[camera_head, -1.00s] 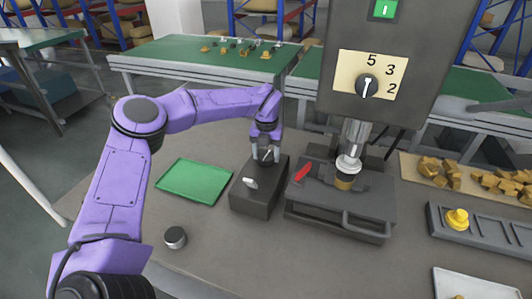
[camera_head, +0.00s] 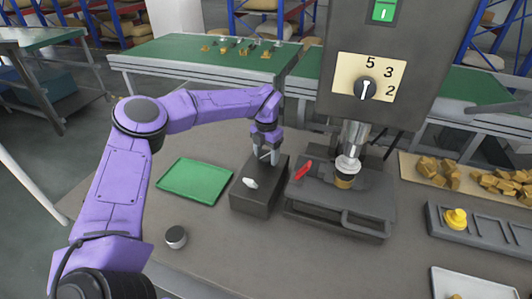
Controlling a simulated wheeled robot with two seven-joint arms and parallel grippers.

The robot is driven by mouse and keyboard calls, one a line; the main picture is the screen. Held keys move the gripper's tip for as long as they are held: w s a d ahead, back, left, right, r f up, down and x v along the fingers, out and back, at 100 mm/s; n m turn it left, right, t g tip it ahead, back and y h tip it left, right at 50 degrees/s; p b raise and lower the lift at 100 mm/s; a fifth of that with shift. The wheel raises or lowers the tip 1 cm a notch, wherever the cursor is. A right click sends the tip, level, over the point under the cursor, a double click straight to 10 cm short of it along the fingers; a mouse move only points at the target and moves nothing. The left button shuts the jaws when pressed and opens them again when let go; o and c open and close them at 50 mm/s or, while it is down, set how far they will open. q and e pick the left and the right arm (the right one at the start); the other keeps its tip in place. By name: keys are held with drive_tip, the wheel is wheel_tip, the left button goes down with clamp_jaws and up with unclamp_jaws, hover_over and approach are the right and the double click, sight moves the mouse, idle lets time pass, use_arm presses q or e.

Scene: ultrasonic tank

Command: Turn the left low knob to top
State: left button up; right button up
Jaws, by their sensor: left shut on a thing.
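A low dark grey box (camera_head: 258,202) stands on the table right of the green mat. A pale pointer-like piece (camera_head: 250,183) shows on its near part. My left gripper (camera_head: 266,159) points down over the far part of the box top, its two fingers shut on a small knob there. The fingers mostly hide that knob, so I cannot tell which way it points. A higher dark knob (camera_head: 366,89) with a white pointer sits on a cream dial plate (camera_head: 345,68) marked 5, 3 and 2; its pointer aims down. My right gripper is not in view.
A press-like fixture (camera_head: 340,205) with a red handle (camera_head: 303,170) stands close right of the box. A green mat (camera_head: 195,182) and a small round metal piece (camera_head: 176,237) lie left. A tray with a yellow piece (camera_head: 455,218) is at right.

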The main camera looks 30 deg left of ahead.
sight(266, 155)
use_arm(q)
drive_tip(key=shift+f, duration=0.1)
drive_tip(key=o, duration=1.1)
drive_tip(key=shift+s, duration=0.1)
drive_tip(key=shift+c, duration=0.2)
drive_tip(key=shift+r, duration=0.2)
wheel_tip(266, 155, up, 10)
drive_tip(key=b, duration=0.2)
drive_tip(key=shift+r, duration=0.15)
